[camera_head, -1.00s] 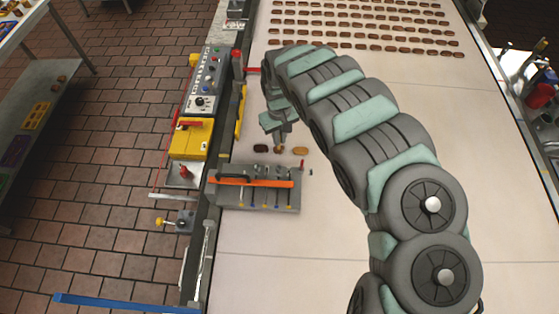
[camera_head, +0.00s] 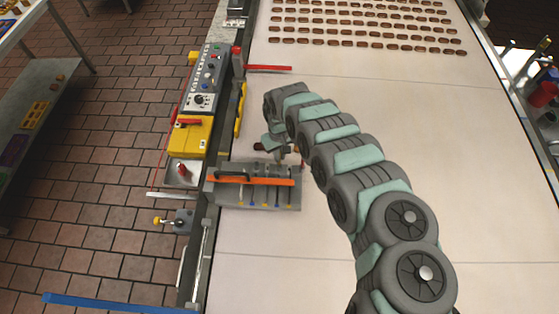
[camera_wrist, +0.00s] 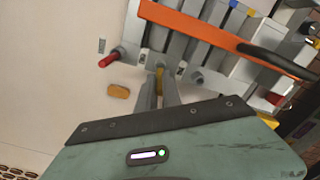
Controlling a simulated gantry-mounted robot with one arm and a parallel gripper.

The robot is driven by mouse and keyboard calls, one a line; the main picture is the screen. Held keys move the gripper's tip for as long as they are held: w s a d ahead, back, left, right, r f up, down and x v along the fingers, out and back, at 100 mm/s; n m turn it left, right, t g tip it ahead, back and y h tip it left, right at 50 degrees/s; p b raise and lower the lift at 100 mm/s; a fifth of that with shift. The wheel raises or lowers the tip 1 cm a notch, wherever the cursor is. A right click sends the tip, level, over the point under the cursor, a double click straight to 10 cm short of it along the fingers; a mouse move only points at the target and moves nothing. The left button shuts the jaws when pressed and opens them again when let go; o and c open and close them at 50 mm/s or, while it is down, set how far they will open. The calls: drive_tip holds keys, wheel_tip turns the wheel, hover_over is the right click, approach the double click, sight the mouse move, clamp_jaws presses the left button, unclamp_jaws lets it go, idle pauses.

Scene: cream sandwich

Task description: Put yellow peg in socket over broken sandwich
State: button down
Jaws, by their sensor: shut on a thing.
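My gripper (camera_wrist: 160,92) points at the grey peg fixture (camera_wrist: 210,47) with the orange bar. A small yellow peg (camera_wrist: 159,80) shows between its two fingers, which are shut on it. The peg's lower end is hard to see, so I cannot tell whether it touches a socket. A tan sandwich (camera_wrist: 119,91) lies on the belt left of the fingers. In the head view my gripper sits just behind the fixture (camera_head: 230,196), and its fingertips are hidden. A dark sandwich (camera_head: 258,147) shows left of it. I cannot tell which sandwich is broken.
A red peg (camera_wrist: 108,61) sticks out at the fixture's side. A control panel (camera_head: 203,85) and a yellow box (camera_head: 190,137) line the belt's left edge. A red bar (camera_head: 270,68) reaches over the belt. The belt (camera_head: 400,120) is clear at right.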

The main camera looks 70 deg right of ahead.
drive_tip(key=shift+f+b, duration=0.95)
drive_tip(key=shift+f, duration=0.6)
drive_tip(key=c, duration=1.5)
unclamp_jaws()
drive_tip(key=shift+r, duration=0.1)
wheel_tip(320, 180, up, 12)
drive_tip(key=shift+r, duration=0.1)
